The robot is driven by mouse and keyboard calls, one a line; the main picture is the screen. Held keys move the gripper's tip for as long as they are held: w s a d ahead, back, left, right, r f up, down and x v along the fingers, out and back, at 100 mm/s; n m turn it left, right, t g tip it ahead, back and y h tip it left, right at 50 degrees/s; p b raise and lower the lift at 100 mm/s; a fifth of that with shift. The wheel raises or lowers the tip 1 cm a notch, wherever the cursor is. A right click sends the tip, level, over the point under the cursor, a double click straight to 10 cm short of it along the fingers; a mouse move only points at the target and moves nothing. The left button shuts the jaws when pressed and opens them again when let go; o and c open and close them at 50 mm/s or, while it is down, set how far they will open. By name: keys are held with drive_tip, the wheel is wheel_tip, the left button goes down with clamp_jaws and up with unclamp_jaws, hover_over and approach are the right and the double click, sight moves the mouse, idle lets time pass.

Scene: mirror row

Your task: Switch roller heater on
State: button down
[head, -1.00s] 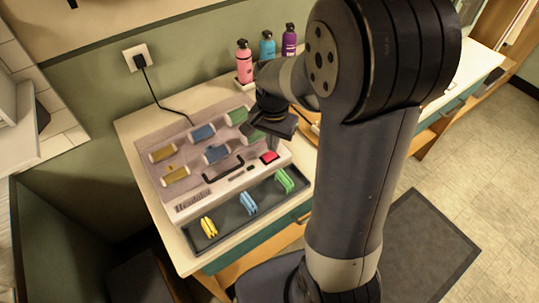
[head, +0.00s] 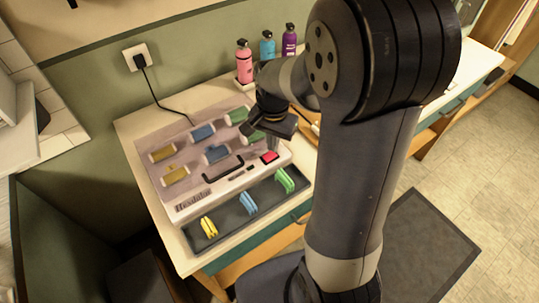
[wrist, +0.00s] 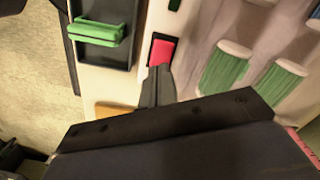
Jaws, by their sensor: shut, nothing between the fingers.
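The roller heater (head: 190,190) is a pale case on the counter with yellow, blue and green rollers on top. Its red rocker switch (head: 270,157) sits at the front right of the case. It also shows in the wrist view (wrist: 162,51) in a dark frame. My gripper (head: 272,147) points down just at the switch from behind. In the wrist view its shut, empty fingers (wrist: 158,72) reach the near edge of the red switch and hide that part. They look in contact or almost so.
A dark tray (head: 225,232) with yellow, blue and green clips lies in front of the heater. A black handle (head: 224,169) rises from the case. Pink, blue and purple bottles (head: 244,63) stand behind. A cord runs to a wall outlet (head: 138,58).

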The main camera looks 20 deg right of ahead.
drive_tip(key=shift+f+b, duration=0.7)
drive_tip(key=shift+f, duration=0.25)
idle(0.3)
wheel_tip(320, 180, up, 7)
drive_tip(key=p, duration=0.6)
drive_tip(key=shift+r, duration=0.1)
idle(0.4)
